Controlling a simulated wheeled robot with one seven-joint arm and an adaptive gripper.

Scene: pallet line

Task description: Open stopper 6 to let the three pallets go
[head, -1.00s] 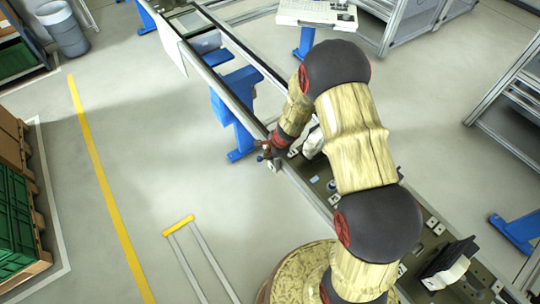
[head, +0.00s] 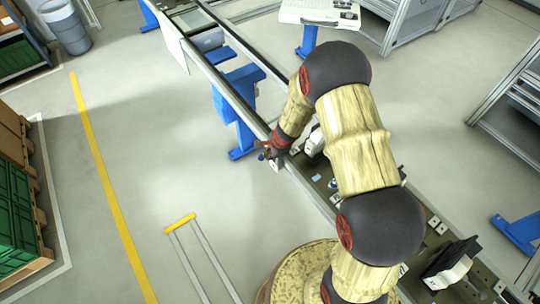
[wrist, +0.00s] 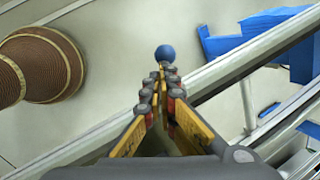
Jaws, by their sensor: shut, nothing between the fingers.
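A blue ball knob (wrist: 164,52), which looks like a stopper's handle, shows just beyond my fingertips in the wrist view. My gripper (wrist: 161,72) is shut and empty, with its tips right at the knob; I cannot tell whether they touch. In the head view my gripper (head: 270,152) is small, at the near rail of the conveyor (head: 222,88). No stopper number is readable. A dark pallet (head: 322,186) carrying a white part lies on the line, partly hidden by my arm. Another dark pallet (head: 478,284) with a black and white fixture is at lower right.
Blue conveyor legs (head: 240,140) stand beside the rail. A white panel (head: 170,42) hangs at its far end. Green crates (head: 18,225) on a wooden pallet stand at left, with a grey bin (head: 66,28) behind. The floor around the yellow line (head: 105,190) is clear.

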